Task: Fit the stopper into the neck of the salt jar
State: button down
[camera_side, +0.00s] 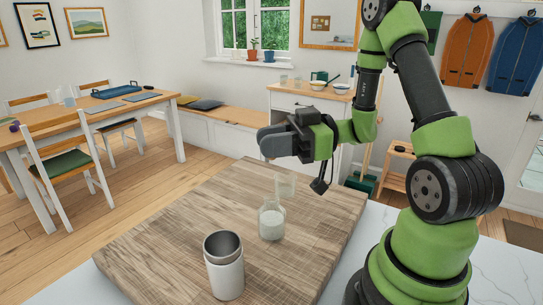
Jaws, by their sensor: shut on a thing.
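The salt jar (271,222) is a small clear glass jar with white salt inside. It stands upright on the wooden board, and its neck looks open. My gripper (266,145) is above the far side of the board, higher than the jar and clearly apart from it, with its grey fingers pointing left. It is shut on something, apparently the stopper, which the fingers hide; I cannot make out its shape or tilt. No stopper shows on the board.
A white tumbler with a steel inside (224,268) stands in front of the jar. A clear glass (285,186) stands just behind it. The wooden board (180,230) is bare to the left. A dining table (85,122) is further off.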

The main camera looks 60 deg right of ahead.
jog(key=shift+n+g+y, duration=0.3)
jog(key=shift+f, duration=3.65)
jog(key=shift+f, duration=1.1)
jog(key=c, duration=0.9)
grip_release()
jog(key=shift+o, duration=0.2)
jog(key=v, duration=0.7)
jog(key=shift+s+d, duration=0.2)
